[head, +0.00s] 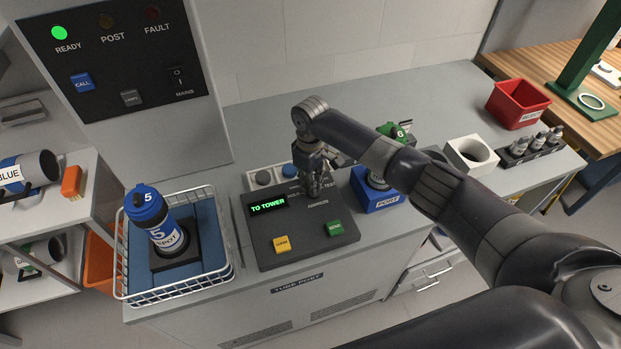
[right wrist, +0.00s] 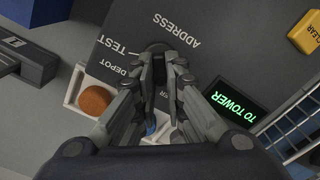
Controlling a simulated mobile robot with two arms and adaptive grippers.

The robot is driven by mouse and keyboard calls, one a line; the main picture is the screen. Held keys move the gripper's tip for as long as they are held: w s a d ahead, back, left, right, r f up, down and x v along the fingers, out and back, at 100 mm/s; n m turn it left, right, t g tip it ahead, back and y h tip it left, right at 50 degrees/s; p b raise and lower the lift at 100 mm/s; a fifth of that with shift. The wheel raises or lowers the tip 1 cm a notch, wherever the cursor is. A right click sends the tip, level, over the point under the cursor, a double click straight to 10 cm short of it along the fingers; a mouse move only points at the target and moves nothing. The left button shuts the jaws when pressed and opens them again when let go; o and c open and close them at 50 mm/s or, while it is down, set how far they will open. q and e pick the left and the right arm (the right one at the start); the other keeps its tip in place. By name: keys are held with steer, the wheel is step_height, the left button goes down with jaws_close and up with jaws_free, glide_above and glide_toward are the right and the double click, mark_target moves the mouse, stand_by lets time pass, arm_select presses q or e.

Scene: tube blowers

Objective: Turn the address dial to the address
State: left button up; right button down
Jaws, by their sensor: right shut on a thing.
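The dark console (head: 293,226) stands on the grey counter. Its display (head: 268,204) reads "TO TOWER" in green, and the same display (right wrist: 236,107) shows in the right wrist view. My right gripper (head: 315,191) points down at the console's upper right part and is shut on the address dial (right wrist: 157,47). The fingers hide most of the dial, so I cannot see where its pointer stands. The printed words ADDRESS, TEST and DEPOT show around it; another label is partly covered. My left gripper is in neither view.
A yellow button (head: 282,244) and a green button (head: 334,229) sit at the console's front. A wire basket (head: 176,293) with a blue-capped carrier (head: 155,220) stands to the left. A blue port block (head: 379,201) is close on the right. A red bin (head: 518,103) stands farther right.

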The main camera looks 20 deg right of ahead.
steer(key=shift+w+r, duration=0.1)
stand_by(0.3)
steer(key=c, duration=1.9)
jaws_free()
steer(key=shift+c, duration=0.2)
step_height(320, 180, up, 12)
